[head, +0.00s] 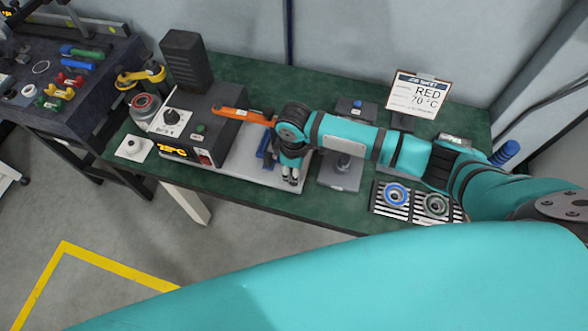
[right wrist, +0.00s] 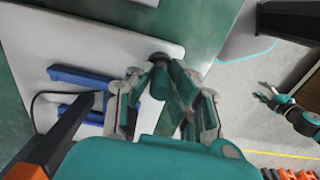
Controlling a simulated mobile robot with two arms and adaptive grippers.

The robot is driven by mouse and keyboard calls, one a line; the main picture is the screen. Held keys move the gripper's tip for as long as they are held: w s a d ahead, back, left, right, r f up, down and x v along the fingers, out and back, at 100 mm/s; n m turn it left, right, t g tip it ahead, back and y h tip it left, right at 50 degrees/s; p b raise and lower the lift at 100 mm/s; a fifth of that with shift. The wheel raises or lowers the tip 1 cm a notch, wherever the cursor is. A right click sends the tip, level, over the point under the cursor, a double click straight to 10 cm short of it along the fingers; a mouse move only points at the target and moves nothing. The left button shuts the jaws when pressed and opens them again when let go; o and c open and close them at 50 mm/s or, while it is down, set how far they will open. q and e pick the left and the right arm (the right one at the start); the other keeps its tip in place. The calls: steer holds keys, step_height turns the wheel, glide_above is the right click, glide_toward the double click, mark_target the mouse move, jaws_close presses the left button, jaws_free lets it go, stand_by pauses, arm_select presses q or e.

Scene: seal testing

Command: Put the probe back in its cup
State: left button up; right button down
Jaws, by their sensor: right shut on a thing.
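My right gripper (head: 290,183) is low over the front of the pale plate (head: 240,160) on the green bench. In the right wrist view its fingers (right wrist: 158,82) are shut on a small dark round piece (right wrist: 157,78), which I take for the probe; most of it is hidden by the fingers. I cannot make out its cup for certain. A blue bracket (head: 263,145) stands just left of my gripper, and it also shows in the right wrist view (right wrist: 85,77). My left gripper (right wrist: 268,94) appears small at the right of the wrist view, away from the bench; its opening is unclear.
An orange bar (head: 240,115) reaches from the dark control box (head: 205,130) toward my right wrist. A metal fixture (head: 343,165) is under my forearm. A slotted rack (head: 385,212) with blue and green rings is at the right, a sign (head: 415,95) behind.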

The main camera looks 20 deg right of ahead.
steer(key=shift+f, duration=0.2)
steer(key=c, duration=1.2)
jaws_free()
steer(key=shift+r, duration=0.1)
step_height(320, 180, up, 5)
steer(key=p, duration=0.6)
steer(key=shift+r, duration=0.2)
steer(key=shift+r+p, duration=0.65)
steer(key=shift+r, duration=0.6)
